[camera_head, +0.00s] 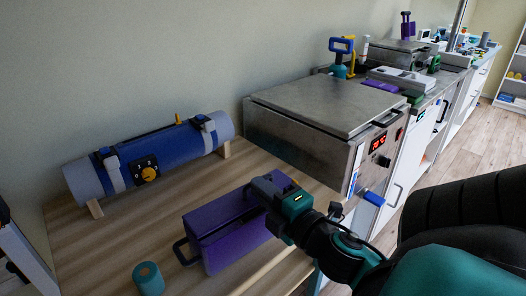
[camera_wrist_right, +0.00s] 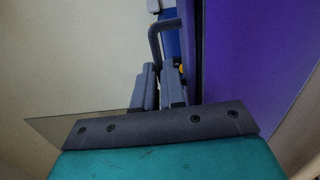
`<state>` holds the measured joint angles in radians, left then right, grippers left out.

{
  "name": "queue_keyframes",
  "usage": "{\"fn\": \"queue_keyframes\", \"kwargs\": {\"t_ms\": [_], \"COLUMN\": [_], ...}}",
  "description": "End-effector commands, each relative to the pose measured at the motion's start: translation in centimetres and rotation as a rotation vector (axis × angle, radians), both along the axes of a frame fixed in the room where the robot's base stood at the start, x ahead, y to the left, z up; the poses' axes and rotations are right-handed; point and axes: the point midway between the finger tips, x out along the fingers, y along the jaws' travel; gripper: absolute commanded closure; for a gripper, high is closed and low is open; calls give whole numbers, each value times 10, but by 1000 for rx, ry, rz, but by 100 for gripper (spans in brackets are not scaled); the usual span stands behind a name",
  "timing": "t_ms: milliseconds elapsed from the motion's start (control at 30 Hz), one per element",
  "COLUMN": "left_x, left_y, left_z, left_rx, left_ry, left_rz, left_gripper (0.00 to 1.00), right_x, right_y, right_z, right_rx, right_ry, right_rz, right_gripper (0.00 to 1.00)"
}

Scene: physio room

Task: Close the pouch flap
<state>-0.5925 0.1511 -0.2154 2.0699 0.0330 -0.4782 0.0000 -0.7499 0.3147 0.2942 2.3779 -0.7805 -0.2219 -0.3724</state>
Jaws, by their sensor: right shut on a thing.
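The purple pouch (camera_head: 222,240) sits on the wooden table, a boxy shape with a flat top (camera_head: 218,210) and a dark loop on its left end. My right gripper (camera_head: 262,190) is at the pouch's right end, near its top edge. In the right wrist view its fingers (camera_wrist_right: 160,88) are closed at the foot of a dark loop handle (camera_wrist_right: 166,24), beside a large purple surface (camera_wrist_right: 240,60). The exact grip is partly hidden, and I cannot tell how far the flap stands open. My left gripper is not in view.
A blue cylinder with grey straps (camera_head: 165,160) lies behind on wooden blocks. A teal roll (camera_head: 148,279) stands left of the pouch. A metal heater box (camera_head: 310,140) stands at the back right. Bare table (camera_head: 100,240) shows on the left.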

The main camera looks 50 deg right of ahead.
Motion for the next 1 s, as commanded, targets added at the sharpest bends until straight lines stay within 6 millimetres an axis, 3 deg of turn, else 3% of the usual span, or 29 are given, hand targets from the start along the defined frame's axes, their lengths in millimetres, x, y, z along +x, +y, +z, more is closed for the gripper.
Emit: {"fn": "queue_keyframes", "kwargs": {"t_ms": [267,300,400,667,833,1000], "left_x": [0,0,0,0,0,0], "left_y": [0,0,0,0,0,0], "left_z": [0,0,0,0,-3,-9], "left_rx": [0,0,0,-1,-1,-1], "left_ry": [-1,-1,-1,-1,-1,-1], "left_rz": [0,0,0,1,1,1], "left_gripper": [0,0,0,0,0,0], "right_x": [0,0,0,-1,-15,-42], "right_y": [0,0,0,0,2,6], "right_z": [-1,-1,-1,-1,-3,-5], "right_rx": [-2,-2,-1,1,4,4], "right_ry": [3,3,3,3,4,6], "right_rz": [1,1,1,0,-3,-6], "right_gripper": [100,88,79,79,79,79]}}
